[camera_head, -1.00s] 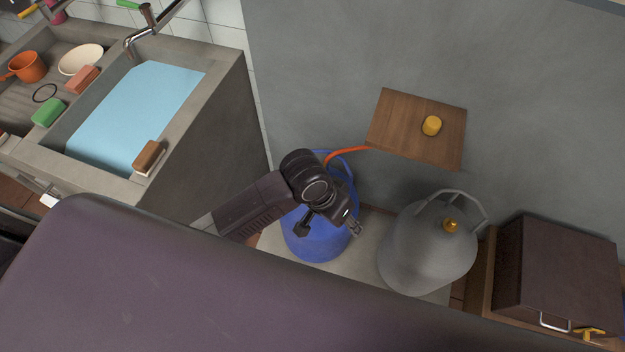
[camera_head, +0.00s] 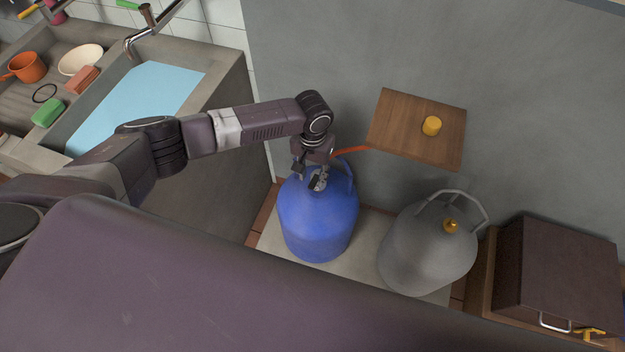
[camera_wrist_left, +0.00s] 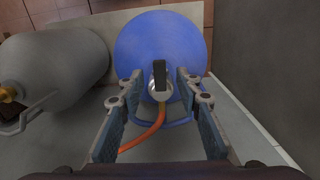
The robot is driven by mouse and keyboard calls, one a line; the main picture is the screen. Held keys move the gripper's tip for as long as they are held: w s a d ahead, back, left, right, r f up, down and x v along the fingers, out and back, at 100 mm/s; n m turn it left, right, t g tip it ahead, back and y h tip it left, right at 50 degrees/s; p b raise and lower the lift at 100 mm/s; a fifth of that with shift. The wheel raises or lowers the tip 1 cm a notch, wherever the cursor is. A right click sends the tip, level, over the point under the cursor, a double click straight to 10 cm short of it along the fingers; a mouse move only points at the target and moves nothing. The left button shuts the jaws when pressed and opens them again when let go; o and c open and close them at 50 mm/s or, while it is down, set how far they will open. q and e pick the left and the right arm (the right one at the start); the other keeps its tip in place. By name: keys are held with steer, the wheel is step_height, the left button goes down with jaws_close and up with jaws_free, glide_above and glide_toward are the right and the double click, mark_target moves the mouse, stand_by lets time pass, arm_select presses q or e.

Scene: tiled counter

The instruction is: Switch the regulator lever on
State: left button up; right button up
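A blue gas cylinder (camera_head: 318,220) stands on a pale slab, and my left gripper (camera_head: 316,182) is over its top. In the left wrist view the blue cylinder (camera_wrist_left: 160,45) fills the upper middle. The regulator (camera_wrist_left: 160,90) sits on its top, with a dark lever (camera_wrist_left: 159,74) pointing up the picture. An orange hose (camera_wrist_left: 150,132) runs from the regulator. My left gripper (camera_wrist_left: 160,82) is open, its fingers on either side of the regulator and lever; I cannot tell whether they touch. The right gripper is not in view.
A grey cylinder (camera_head: 428,250) with a brass valve stands to the right of the blue one. A sink (camera_head: 215,90) is at left, and a dark cabinet (camera_head: 555,270) at right.

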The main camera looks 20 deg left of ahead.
mark_target(313, 184)
arm_select(q)
steer(key=shift+f, duration=1.85)
jaws_close()
